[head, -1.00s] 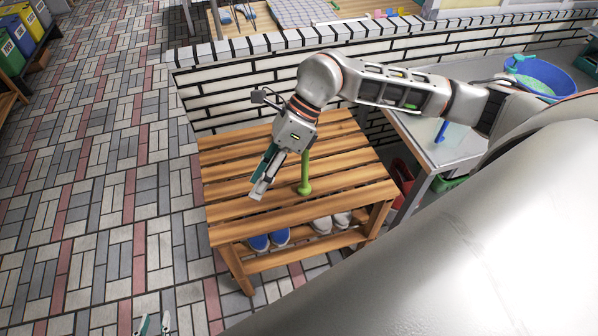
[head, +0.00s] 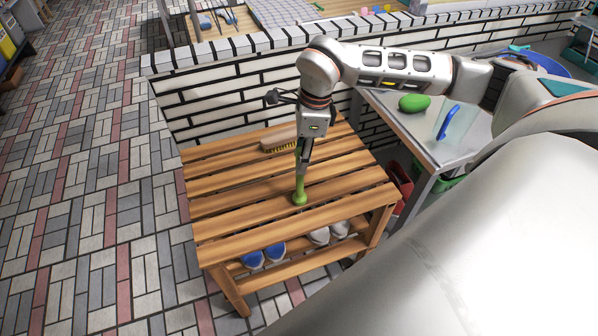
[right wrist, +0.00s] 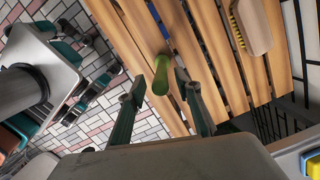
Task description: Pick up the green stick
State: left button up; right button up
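The green stick (head: 299,189) stands upright on the slatted wooden rack (head: 235,215), its thicker rounded end down on the slats. My right gripper (head: 302,162) points down over its upper part. In the right wrist view the stick (right wrist: 162,76) shows between my two spread fingers (right wrist: 160,98), with gaps on both sides. The right gripper is open and does not hold it. The stick's upper end is partly hidden behind the gripper in the head view.
A wooden brush (head: 280,143) lies on the rack behind the gripper. Shoes (head: 264,257) stand on the lower shelf. A tiled low wall (head: 225,105) runs behind. A grey counter (head: 425,130) to the right bears a green oval object (head: 414,103) and a blue item (head: 447,121).

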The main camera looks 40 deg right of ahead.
aim_at(300, 178)
jog(key=f, duration=0.3)
jog(key=a+f, duration=0.1)
jog(key=f, duration=0.1)
jog(key=shift+w+b, duration=0.3)
jog(key=shift+w, duration=0.1)
grip_shut()
